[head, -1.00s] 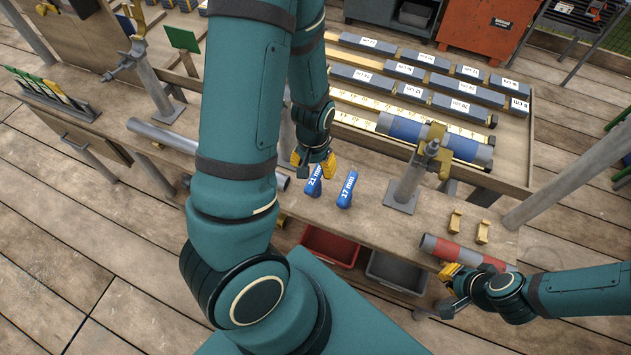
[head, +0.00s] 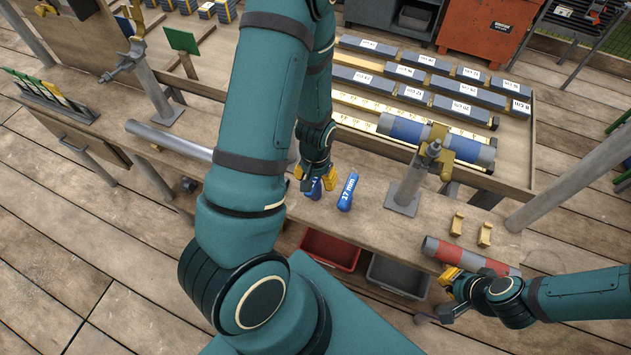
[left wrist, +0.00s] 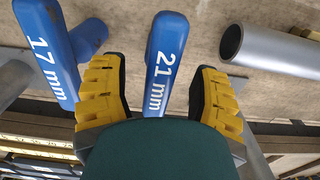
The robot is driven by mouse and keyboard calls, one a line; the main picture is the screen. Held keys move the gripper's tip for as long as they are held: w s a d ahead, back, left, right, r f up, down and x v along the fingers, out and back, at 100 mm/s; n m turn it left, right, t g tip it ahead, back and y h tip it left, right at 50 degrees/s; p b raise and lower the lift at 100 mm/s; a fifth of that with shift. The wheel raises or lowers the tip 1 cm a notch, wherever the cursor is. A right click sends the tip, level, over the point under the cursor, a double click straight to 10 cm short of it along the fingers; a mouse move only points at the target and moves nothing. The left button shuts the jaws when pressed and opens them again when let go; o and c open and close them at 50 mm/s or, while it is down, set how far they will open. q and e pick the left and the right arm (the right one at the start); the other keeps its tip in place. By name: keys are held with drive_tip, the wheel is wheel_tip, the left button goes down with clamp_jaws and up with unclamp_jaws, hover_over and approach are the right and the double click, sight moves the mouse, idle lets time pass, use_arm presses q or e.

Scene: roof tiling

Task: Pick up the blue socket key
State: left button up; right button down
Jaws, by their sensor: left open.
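Two blue socket keys lie side by side on the wooden bench. The 21 mm key (head: 313,192) is partly hidden by my left gripper (head: 318,181); its label shows in the left wrist view (left wrist: 165,65). The 17 mm key (head: 348,191) lies just to its right, and it is at the left in the left wrist view (left wrist: 48,58). My left gripper is open, with one yellow finger on each side of the 21 mm key. My right gripper (head: 449,292) is by the red-banded pipe at the front right; its finger gap is unclear.
A grey pipe (head: 170,139) lies on the bench to the left; a pipe end (left wrist: 232,42) is close to the right finger. A clamp post (head: 406,190) stands right of the keys. Red (head: 331,250) and grey (head: 398,275) bins sit below the bench edge.

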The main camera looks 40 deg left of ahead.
use_arm(q)
drive_tip(key=shift+f, duration=0.25)
drive_tip(key=shift+o, duration=0.2)
clamp_jaws()
